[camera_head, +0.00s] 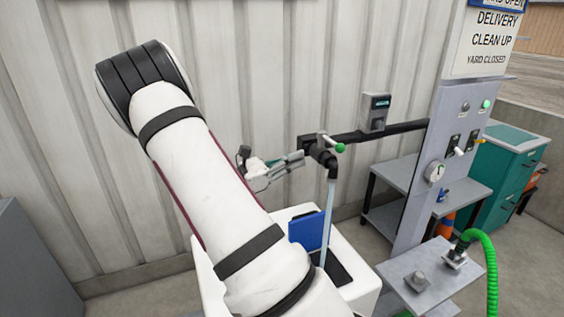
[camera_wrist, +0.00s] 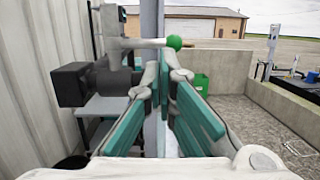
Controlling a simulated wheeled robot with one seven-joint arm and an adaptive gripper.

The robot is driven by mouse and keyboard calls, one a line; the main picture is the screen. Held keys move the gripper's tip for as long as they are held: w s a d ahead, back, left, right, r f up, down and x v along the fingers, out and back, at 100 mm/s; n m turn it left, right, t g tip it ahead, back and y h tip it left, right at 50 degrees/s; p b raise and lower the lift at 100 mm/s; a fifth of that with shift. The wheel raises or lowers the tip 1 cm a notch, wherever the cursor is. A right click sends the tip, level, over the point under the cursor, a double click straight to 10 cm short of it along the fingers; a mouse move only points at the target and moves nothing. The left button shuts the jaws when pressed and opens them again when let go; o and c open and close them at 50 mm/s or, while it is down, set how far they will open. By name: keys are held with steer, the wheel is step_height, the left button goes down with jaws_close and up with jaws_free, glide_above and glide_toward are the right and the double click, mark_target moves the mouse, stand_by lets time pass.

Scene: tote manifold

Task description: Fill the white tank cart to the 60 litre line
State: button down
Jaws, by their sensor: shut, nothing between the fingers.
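The white tank cart (camera_head: 362,297) stands below the tap, partly hidden by my arm. Its blue lid (camera_head: 308,232) is raised beside a dark opening (camera_head: 340,268). A pale blue stream (camera_head: 328,215) runs from the black tap (camera_head: 322,155) down to that opening. The tap's lever ends in a green knob (camera_head: 340,148), also seen in the wrist view (camera_wrist: 174,42). My gripper (camera_head: 299,158) is shut and empty, just left of the tap. In the wrist view its teal-padded fingers (camera_wrist: 165,88) sit below the lever. The tank's level line is not visible.
A meter with a lit display (camera_head: 375,112) sits above the supply pipe (camera_head: 393,131). The grey panel post (camera_head: 440,150) carries a gauge, switches and a green light. A green hose (camera_head: 490,262) stands at the right. The corrugated wall (camera_head: 240,60) is close behind.

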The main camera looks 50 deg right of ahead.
steer(key=p+x, duration=0.1)
steer(key=x, duration=0.7)
steer(key=shift+p, duration=0.35)
steer(key=shift+d, duration=0.1)
steer(key=shift+s+d+r+n+t+h+p, duration=0.1)
steer(key=shift+s+d+n+t+h+p, duration=0.4)
steer(key=shift+t+p, duration=0.5)
steer(key=shift+s+g, duration=0.1)
steer(key=shift+g, duration=0.2)
steer(key=shift+a, duration=0.1)
steer(key=b, duration=0.3)
glide_toward(334, 146)
steer(key=w+v, duration=0.1)
steer(key=v, duration=0.4)
steer(key=shift+w+a, duration=0.25)
steer(key=shift+a, duration=0.2)
